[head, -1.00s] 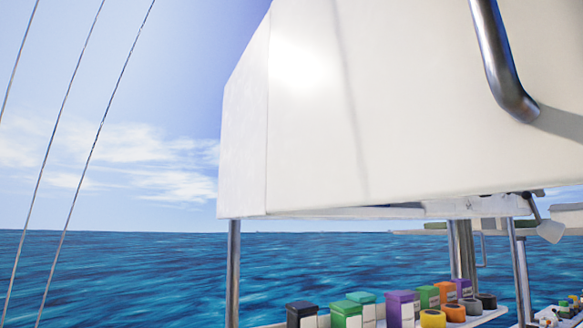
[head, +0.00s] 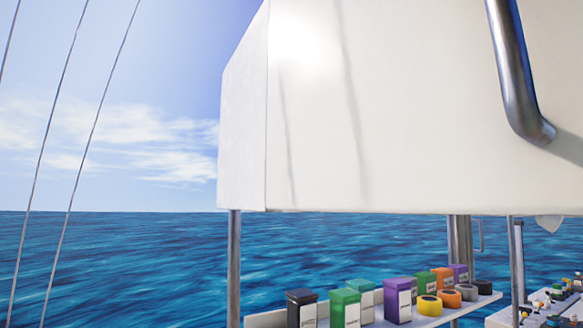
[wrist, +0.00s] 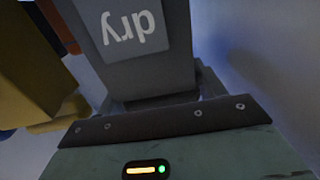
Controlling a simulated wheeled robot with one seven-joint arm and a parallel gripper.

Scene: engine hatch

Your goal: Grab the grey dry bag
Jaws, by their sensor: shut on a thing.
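The grey dry bag (wrist: 168,68) fills the top middle of the wrist view, with a lighter label reading "dry" upside down. My gripper (wrist: 158,98) is shut on the bag, whose near end sits between the fingers just beyond the dark bracket of the gripper body. The far end of the bag is cut off by the frame edge. Neither the bag nor my gripper shows in the head view.
A yellow object (wrist: 35,75) stands close to the left of the bag, and a pale wall (wrist: 265,60) is on the right. In the head view, a large white panel (head: 350,110) hangs over a shelf (head: 450,317) of coloured boxes and tape rolls. A metal rail (head: 515,70) is at upper right.

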